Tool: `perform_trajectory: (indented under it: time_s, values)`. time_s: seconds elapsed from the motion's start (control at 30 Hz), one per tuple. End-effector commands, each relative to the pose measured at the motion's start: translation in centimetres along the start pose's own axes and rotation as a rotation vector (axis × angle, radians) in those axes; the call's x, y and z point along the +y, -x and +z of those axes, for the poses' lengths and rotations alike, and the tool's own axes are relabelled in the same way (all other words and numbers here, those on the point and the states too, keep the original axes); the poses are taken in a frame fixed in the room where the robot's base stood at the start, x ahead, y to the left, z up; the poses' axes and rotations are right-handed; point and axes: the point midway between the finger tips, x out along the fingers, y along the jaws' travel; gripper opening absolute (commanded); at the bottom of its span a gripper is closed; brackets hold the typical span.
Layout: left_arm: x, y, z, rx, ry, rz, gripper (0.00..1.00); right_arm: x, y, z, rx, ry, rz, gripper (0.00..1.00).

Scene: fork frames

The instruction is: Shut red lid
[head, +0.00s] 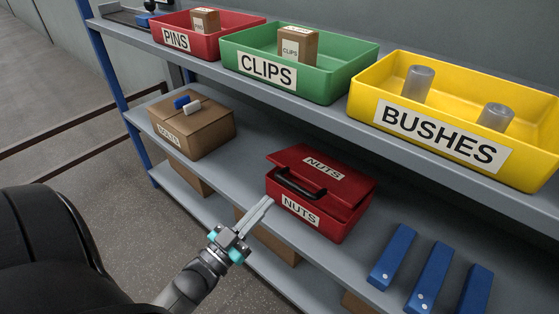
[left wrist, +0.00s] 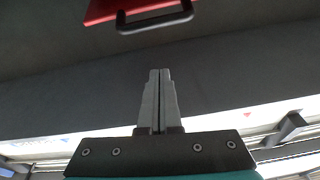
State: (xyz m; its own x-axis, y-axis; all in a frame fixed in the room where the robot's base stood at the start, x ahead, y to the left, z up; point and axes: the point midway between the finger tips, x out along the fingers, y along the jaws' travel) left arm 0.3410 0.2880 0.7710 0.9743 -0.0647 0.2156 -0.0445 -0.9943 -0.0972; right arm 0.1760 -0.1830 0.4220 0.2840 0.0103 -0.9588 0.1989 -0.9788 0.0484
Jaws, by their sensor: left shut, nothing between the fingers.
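A red box labelled NUTS (head: 300,209) stands on the middle shelf in the head view. Its red lid (head: 333,169), also labelled NUTS, lies tilted over it, with a dark gap below its front edge. A black handle (head: 300,188) runs along the lid's front. The lid's red edge (left wrist: 102,10) and black handle (left wrist: 155,21) show at the top of the left wrist view. My left gripper (head: 265,203) is shut and empty, in front of the box and just left of it in the head view. My right gripper is not in view.
A brown carton (head: 205,133) with small blue and white pieces on top stands left on the same shelf. Several blue bars (head: 393,254) lie at the right. The upper shelf holds red (head: 232,34), green (head: 330,80) and yellow (head: 375,100) bins, overhanging behind the lid.

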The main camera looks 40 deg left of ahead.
Motion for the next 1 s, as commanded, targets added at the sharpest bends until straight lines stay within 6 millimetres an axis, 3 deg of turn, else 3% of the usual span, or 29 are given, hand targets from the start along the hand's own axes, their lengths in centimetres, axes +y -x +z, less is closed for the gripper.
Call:
perform_trajectory:
  time_s: [0.13,0.33,0.77,1.0]
  values:
    - [-0.1,-0.1,-0.7,0.003,0.093,0.011,0.00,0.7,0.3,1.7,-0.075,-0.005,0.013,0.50]
    - [0.0,-1.7,-0.6,0.008,0.108,0.013,0.00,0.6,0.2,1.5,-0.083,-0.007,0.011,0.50]
    - [0.0,-10.0,-0.6,0.008,0.103,0.012,0.00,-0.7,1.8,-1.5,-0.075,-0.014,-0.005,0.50]
    - [0.2,-9.5,1.1,0.001,0.105,0.011,0.00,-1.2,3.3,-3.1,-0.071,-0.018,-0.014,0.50]
